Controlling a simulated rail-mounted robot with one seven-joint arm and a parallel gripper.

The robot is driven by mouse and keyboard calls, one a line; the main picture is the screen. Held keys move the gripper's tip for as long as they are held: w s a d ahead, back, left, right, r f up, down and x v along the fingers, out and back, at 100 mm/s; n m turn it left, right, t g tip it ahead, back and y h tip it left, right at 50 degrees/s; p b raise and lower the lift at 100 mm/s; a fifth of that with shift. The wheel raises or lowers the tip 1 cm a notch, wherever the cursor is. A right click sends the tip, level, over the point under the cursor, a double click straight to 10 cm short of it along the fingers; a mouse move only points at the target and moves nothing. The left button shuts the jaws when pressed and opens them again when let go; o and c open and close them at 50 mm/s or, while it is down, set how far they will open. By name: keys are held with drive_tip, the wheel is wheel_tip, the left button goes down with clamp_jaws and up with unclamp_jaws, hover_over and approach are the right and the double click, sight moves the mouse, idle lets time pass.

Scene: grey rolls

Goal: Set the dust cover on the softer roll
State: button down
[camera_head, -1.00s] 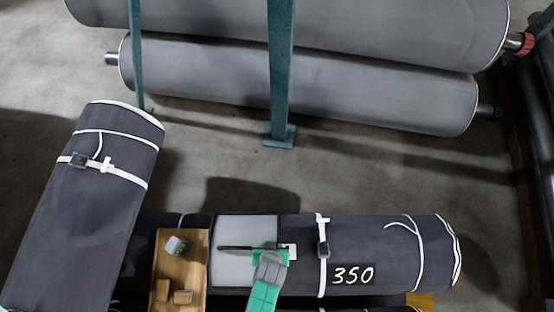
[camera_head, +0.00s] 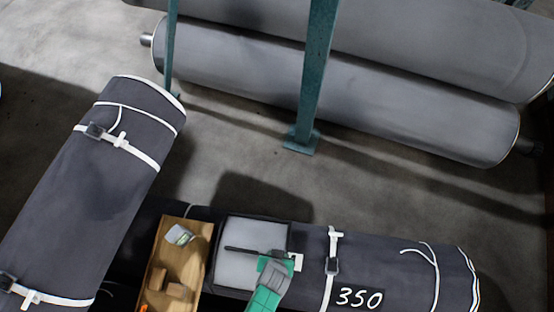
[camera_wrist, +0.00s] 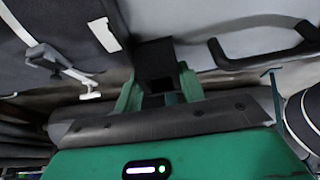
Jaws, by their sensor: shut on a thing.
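The dust cover (camera_head: 241,270) looks like a light grey panel with dark edges, a black bar handle and a white tag. It overlaps the left part of the dark roll marked 350 (camera_head: 400,268); I cannot tell whether it touches the roll. My green gripper (camera_head: 277,261) is at its right edge. In the wrist view, my gripper (camera_wrist: 156,78) is shut on a black block at the edge of the cover (camera_wrist: 215,22). Another dark strapped roll (camera_head: 95,180) lies slanted at the left. Which roll is softer does not show.
A wooden tray (camera_head: 160,291) holding small blocks and a small device (camera_head: 179,235) is just left of the cover. A teal post (camera_head: 314,90) stands behind, before large grey rolls (camera_head: 340,90). Bare floor lies between.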

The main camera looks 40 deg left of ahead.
drive_tip(key=shift+f+b, duration=1.2)
drive_tip(key=shift+f, duration=0.75)
drive_tip(key=shift+f+b, duration=0.4)
drive_tip(key=shift+f, duration=0.1)
drive_tip(key=c, duration=0.8)
unclamp_jaws()
drive_tip(key=shift+o, duration=0.2)
drive_tip(key=p+v, duration=0.4)
drive_tip(key=v, duration=0.4)
drive_tip(key=shift+p, duration=0.35)
